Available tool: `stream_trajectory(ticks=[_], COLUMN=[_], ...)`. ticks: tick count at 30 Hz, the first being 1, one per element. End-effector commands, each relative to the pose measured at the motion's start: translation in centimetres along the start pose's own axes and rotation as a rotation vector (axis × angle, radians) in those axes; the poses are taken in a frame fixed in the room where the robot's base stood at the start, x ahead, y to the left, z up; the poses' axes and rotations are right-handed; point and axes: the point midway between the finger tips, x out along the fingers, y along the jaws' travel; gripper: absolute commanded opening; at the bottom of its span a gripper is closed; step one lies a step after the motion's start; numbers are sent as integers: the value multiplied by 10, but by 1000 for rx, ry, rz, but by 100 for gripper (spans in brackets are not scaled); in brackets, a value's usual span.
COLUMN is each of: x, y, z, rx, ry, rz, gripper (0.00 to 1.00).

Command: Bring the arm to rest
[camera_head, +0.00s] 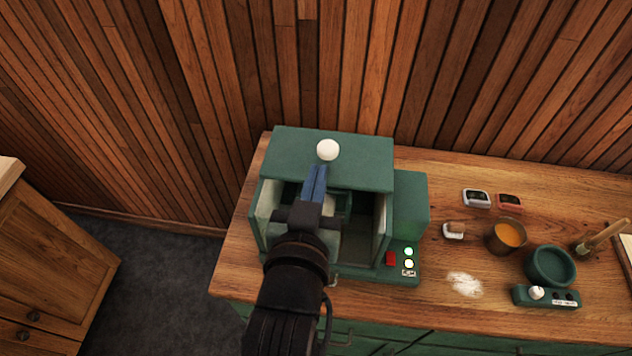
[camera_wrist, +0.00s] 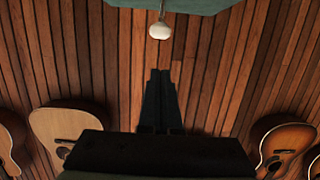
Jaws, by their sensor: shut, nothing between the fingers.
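My gripper (camera_head: 314,184) is shut and empty, its two blue fingers side by side. In the head view it reaches over the open front of a green box-like machine (camera_head: 410,205) with a green lid (camera_head: 290,155) and a white round knob (camera_head: 328,150). I cannot tell from this view whether the fingers touch the machine. In the wrist view the shut fingers (camera_wrist: 161,85) point toward the wood-slat wall, with the white knob (camera_wrist: 160,30) above them and the lid's edge (camera_wrist: 200,5) at the top.
A wooden cabinet (camera_head: 60,265) stands left across open floor. Guitars (camera_wrist: 75,125) show in the wrist view.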

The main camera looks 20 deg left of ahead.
Motion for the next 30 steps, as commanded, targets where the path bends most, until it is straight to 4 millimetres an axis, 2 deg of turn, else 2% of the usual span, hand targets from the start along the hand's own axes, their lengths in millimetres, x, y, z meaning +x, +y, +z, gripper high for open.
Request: stream_trajectory(ticks=[5, 21, 23, 26, 29, 30], x=[-5, -4, -2, 1, -2, -8], y=[0, 1, 6, 23, 46, 57], z=[-1, -4, -16, -58, -122, -150], rx=[-1, -1, -3, -8, -17, -22], ry=[1, 9, 40, 143, 302, 374], rz=[0, 3, 12, 43, 88, 108], gripper=[0, 0, 0, 0, 0, 0])
